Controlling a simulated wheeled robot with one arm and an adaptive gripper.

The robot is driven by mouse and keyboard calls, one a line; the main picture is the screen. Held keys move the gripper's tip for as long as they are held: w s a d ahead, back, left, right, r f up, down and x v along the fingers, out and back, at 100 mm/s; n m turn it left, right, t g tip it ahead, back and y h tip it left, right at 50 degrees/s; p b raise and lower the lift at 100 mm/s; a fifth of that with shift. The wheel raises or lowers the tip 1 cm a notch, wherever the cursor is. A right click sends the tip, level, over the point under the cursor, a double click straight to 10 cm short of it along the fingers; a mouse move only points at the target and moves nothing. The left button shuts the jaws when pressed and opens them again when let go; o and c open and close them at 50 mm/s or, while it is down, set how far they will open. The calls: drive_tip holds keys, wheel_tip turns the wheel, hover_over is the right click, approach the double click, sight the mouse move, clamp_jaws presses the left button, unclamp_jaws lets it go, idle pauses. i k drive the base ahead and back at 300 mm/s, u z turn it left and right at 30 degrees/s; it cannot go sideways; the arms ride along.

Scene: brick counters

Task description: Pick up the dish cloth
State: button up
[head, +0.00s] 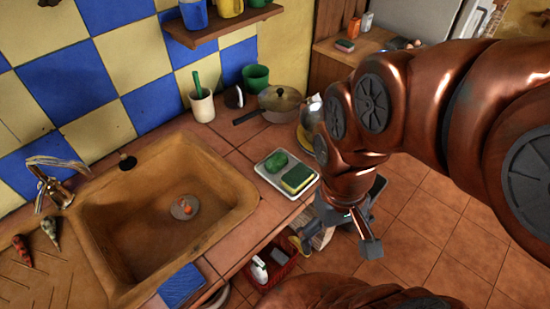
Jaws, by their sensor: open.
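A blue folded cloth (181,286), which looks like the dish cloth, lies on the front edge of the counter, just below the sink's front right corner. My gripper (348,226) is open at the right, beyond the counter's edge and above the floor side. It is well apart from the blue cloth, and nothing shows between its fingers. A pale, partly hidden item (319,238) shows behind and below the gripper; I cannot tell what it is.
A brown sink (108,228) takes up the left counter. A white tray (268,176) with a green scrubber (277,161) and a sponge (298,178) sits near my gripper. A pan (278,98) stands behind. A red basket (271,270) is below the counter edge.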

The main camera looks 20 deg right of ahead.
sight(178, 290)
drive_tip(key=z, duration=1.25)
drive_tip(key=k, duration=1.7)
drive_tip(key=u, duration=2.25)
drive_tip(key=i, duration=0.5)
